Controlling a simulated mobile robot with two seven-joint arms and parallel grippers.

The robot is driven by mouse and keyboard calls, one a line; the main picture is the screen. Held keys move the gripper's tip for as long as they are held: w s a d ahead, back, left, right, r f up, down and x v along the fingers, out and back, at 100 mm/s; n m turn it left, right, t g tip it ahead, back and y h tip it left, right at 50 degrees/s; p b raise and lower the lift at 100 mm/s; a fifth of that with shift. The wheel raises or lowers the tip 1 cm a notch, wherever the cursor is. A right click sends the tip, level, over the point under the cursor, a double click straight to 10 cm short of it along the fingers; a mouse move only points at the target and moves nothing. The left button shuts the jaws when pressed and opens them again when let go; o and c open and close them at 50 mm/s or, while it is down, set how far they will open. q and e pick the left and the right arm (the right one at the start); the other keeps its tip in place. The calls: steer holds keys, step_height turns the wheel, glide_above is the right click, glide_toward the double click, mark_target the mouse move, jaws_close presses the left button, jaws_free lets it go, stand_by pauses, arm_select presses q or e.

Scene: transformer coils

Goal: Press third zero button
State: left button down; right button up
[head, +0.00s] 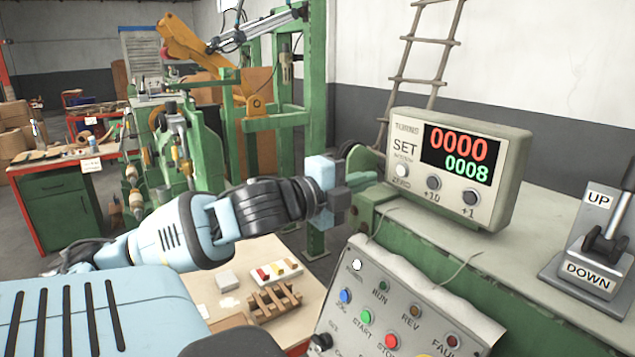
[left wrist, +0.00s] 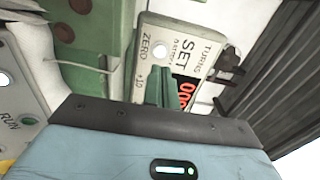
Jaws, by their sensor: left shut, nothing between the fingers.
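The counter box (head: 455,165) stands on the green machine's top, its display (head: 460,152) reading 0000 in red and 0008 in green. Its white round ZERO button (head: 402,170) is at the lower left of the face. The dark +10 button (head: 433,183) and +1 button (head: 470,197) lie to its right. My left gripper (head: 365,180) is shut and empty, its fingertips just left of the ZERO button; I cannot tell whether they touch the box. In the left wrist view, the ZERO button (left wrist: 160,51) shows beyond the fingers (left wrist: 162,88). My right gripper is out of view.
A sloped control panel (head: 400,305) with coloured buttons sits below the box. An UP/DOWN lever unit (head: 595,240) stands at the right. A wooden table (head: 250,275) with small blocks lies below my left arm. A cable hangs beside the box.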

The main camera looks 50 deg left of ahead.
arm_select(q)
steer(key=s, duration=0.7)
steer(key=shift+a+p, duration=0.25)
steer(key=shift+p, duration=0.15)
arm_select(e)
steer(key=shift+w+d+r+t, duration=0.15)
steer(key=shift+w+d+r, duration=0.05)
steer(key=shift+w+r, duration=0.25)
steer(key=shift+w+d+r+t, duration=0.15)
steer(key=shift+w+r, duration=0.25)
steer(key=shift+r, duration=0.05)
arm_select(q)
steer(key=shift+w, duration=0.1)
